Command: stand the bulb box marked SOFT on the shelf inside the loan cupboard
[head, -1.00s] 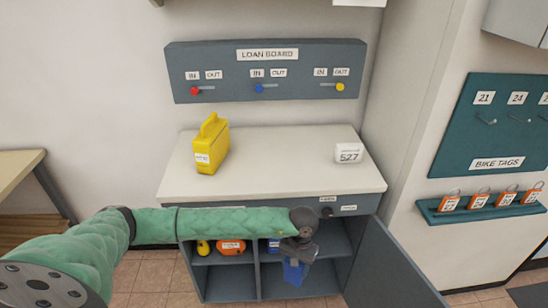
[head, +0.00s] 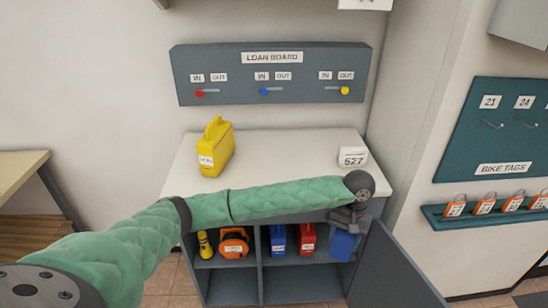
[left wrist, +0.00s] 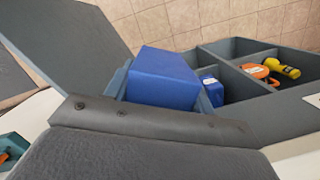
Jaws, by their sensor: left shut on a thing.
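My left gripper (head: 347,217) is shut on a blue box (head: 344,246) at the right side of the open loan cupboard (head: 262,284). The held box fills the middle of the left wrist view (left wrist: 163,78); no marking shows on its visible faces, so I cannot read whether it says SOFT. On the cupboard shelf (head: 238,262) stand another blue box (head: 278,240) and a red box (head: 307,238), side by side and left of the held box. I cannot tell whether the held box touches the shelf. My right gripper is not in view.
A yellow torch (head: 204,244) and an orange item (head: 234,244) occupy the left compartment. The cupboard door (head: 393,272) hangs open at the right. A yellow case (head: 215,150) and a white block marked 527 (head: 352,157) stand on the worktop (head: 270,160).

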